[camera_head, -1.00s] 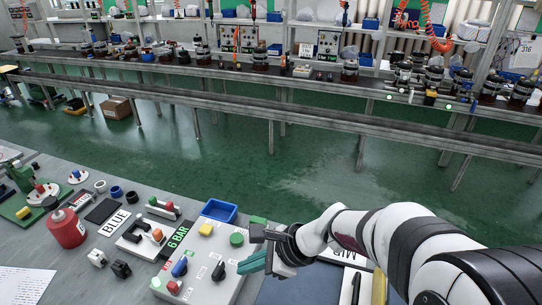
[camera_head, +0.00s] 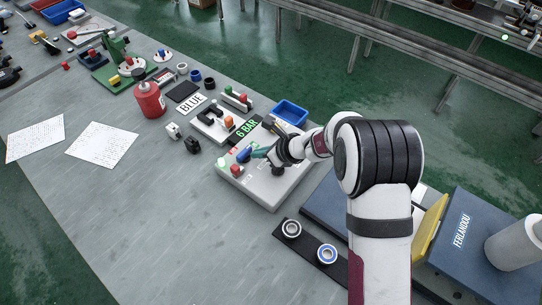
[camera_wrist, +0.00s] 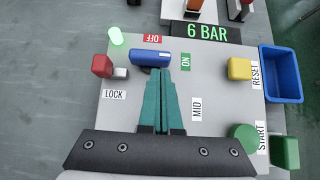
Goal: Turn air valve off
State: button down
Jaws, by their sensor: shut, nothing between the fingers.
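The control panel (camera_head: 270,192) is a light grey box on the bench; it fills much of the wrist view (camera_wrist: 215,100). The air valve's blue lever (camera_wrist: 151,57) lies crosswise, its right end near the green ON label (camera_wrist: 186,62) and the red OFF label (camera_wrist: 153,38) above it. The lever also shows in the head view (camera_head: 243,155). A red lock piece (camera_wrist: 102,66) sits left of the lever by the LOCK label. My gripper (camera_wrist: 160,72) is shut and empty, its green fingertips just below the lever; contact is unclear. It shows over the panel in the head view (camera_head: 256,153).
A yellow RESET button (camera_wrist: 239,68) and green START button (camera_wrist: 242,137) are on the right. A lit green lamp (camera_wrist: 116,36) is at upper left. A blue bin (camera_wrist: 281,73) stands beside the panel. The bench left of the panel has free room.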

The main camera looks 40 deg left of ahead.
jog(key=shift+a, duration=0.25)
jog(key=shift+w+a+n+g, duration=0.15)
jog(key=shift+w+n+g, duration=0.2)
jog(key=shift+n+g, duration=0.65)
jog(key=shift+w+a+n, duration=0.15)
jog(key=shift+n, duration=0.45)
jog(key=n+g, duration=0.1)
jog(key=n, duration=0.1)
jog(key=n+g+h, duration=0.1)
jog(key=shift+w+a+g, duration=0.3)
jog(key=shift+w+a, duration=0.05)
jog(key=shift+w, duration=0.05)
jog(key=shift+w+a, duration=0.2)
jog(key=shift+a, duration=0.3)
jog(key=shift+w+a, duration=0.15)
jog(key=shift+a, duration=1.25)
